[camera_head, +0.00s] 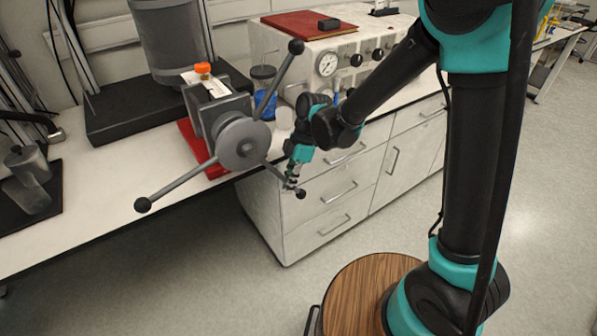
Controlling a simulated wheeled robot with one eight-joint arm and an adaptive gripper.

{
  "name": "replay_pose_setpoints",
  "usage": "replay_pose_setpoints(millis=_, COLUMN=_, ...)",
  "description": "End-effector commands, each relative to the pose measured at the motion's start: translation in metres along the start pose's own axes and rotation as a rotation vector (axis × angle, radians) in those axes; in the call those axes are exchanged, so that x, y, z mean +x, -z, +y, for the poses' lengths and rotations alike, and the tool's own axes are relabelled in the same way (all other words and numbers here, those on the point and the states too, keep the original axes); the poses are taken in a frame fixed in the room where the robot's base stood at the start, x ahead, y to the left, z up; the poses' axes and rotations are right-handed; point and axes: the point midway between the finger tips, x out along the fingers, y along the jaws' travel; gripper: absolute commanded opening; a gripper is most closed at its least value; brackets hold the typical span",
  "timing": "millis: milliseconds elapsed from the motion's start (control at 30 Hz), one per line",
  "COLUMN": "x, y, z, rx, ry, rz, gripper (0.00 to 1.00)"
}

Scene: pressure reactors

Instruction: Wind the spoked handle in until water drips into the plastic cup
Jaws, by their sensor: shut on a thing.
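The spoked handle (243,144) is a grey hub with three long spokes ending in black balls. It faces out over the bench's front edge. One spoke points up right, one down left, and one down right. My gripper (291,185) is at the outer end of the down-right spoke, shut on it close to its black ball (300,194). A small pale translucent cup (284,118) stands on the bench right of the hub, behind my wrist. I cannot make out any water or drips.
A grey block with an orange cap (203,69) sits behind the handle on a red base (196,148). The floor at right is clear.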

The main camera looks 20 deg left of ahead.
Motion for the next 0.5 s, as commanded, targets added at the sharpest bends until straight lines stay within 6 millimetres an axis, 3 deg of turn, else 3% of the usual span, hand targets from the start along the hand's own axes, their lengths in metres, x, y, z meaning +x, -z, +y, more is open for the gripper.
replay_pose_setpoints(millis=200, x=0.016, y=0.013, z=-0.004, rx=0.0, ry=0.032, rz=0.1, gripper=0.0)
replay_pose_setpoints(millis=500, x=0.016, y=0.014, z=-0.005, rx=0.0, ry=0.034, rz=0.107, gripper=0.0)
